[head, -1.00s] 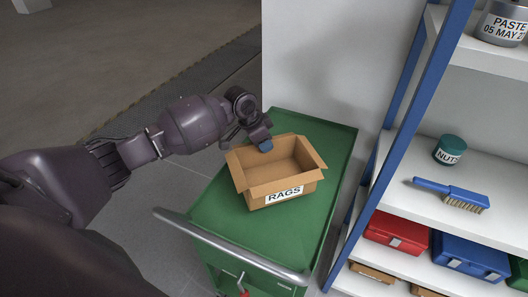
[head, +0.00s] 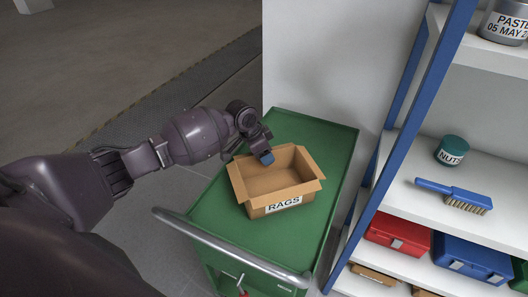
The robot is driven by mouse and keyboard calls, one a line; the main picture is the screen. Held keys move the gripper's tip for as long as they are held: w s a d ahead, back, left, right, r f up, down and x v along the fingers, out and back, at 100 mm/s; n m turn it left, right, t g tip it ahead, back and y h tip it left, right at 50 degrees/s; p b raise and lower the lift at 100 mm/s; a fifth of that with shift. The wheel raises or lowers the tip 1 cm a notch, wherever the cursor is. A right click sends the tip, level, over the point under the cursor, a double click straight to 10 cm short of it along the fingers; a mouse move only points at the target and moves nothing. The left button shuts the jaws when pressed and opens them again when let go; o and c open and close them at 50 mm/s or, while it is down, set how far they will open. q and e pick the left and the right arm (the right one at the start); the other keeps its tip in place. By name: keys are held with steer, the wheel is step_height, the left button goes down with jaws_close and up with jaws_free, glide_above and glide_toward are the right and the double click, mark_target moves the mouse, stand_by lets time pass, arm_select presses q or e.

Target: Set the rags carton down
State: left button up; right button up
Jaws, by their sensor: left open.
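The rags carton (head: 282,187) is an open brown cardboard box with a white RAGS label on its near side. It stands upright on the green top of a cart (head: 228,232), and it looks empty inside. My left gripper (head: 267,159) is at the carton's far left rim, with a blue fingertip showing over the opening. Its jaws are open; whether a finger touches the carton wall cannot be told. My right gripper is not in view.
A blue-framed shelf unit stands at the right, with a NUTS jar (head: 452,151), a blue brush (head: 452,194), a red box (head: 397,236) and a blue box (head: 472,258). The cart has a grey handle (head: 230,248) in front. Green cart top is free around the carton.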

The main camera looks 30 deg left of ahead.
arm_select(q)
steer(key=shift+r, duration=0.1)
steer(key=shift+a+r, duration=0.1)
steer(key=shift+r, duration=0.15)
steer(key=p+v, duration=0.2)
steer(key=v, duration=0.9)
steer(key=shift+s+r, duration=0.15)
steer(key=shift+r, duration=0.05)
steer(key=shift+a, duration=0.1)
